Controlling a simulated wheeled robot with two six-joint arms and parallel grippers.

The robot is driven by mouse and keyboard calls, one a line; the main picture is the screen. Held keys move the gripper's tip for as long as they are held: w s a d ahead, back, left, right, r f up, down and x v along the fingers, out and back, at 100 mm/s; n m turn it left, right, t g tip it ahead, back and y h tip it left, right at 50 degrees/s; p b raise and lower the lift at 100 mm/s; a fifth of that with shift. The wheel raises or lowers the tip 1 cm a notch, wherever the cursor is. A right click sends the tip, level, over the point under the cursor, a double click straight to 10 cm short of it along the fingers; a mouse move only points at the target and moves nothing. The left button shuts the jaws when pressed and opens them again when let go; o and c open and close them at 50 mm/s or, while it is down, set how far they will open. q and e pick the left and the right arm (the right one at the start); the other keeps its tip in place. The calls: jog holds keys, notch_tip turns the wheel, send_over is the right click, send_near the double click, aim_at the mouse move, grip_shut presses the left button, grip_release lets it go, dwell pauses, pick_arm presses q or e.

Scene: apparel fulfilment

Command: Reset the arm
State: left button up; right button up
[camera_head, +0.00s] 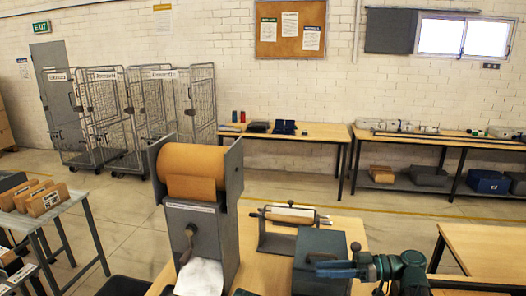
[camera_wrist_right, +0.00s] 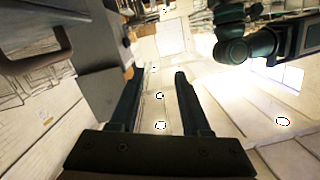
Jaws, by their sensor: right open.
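My right gripper (camera_wrist_right: 161,86) shows in the wrist view with its two dark fingers apart and nothing between them. In the head view my teal right arm comes in at the bottom right, with the right gripper end (camera_head: 330,267) in front of a grey box (camera_head: 319,244) on the wooden table (camera_head: 262,262). I cannot tell whether it touches the box. My left gripper is not seen in the head view.
A grey dispenser (camera_head: 229,222) with a brown paper roll (camera_head: 192,163) stands on the table, left of the arm. A roller device (camera_head: 290,215) sits behind the grey box. Another wooden table (camera_head: 490,245) is at right. The floor beyond is clear.

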pick_arm(q)
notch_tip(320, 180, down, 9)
jog(key=b, duration=0.8)
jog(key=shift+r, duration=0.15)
pick_arm(e)
jog(key=s+a+f+m+g+h, duration=0.1)
jog(key=s+a+f+h, duration=0.3)
jog(key=f, duration=0.5)
jog(key=s+a+f+m+g+h, duration=0.1)
jog(key=s+a+f+m+h, duration=0.3)
jog(key=f, duration=0.5)
jog(key=s+a+f+m+g+h, duration=0.1)
jog(key=s+a+f+m+h, duration=0.2)
jog(key=f+h, duration=0.4)
jog(key=shift+s+a+f+g+h, duration=0.15)
jog(key=shift+s+a+f+h, duration=0.1)
jog(key=shift+s+f, duration=0.45)
jog(key=shift+s+a+f+g+h, duration=0.15)
jog(key=shift+s+a+f, duration=0.1)
jog(key=shift+s+f, duration=0.45)
pick_arm(q)
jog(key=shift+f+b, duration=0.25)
jog(key=shift+b, duration=0.25)
pick_arm(e)
jog(key=shift+s+d+f+m+h, duration=0.15)
jog(key=shift+d+f+m+h, duration=0.15)
jog(key=shift+h, duration=0.5)
jog(key=shift+d+r+t, duration=0.1)
jog(key=shift+d+t, duration=0.05)
jog(key=shift+t, duration=0.25)
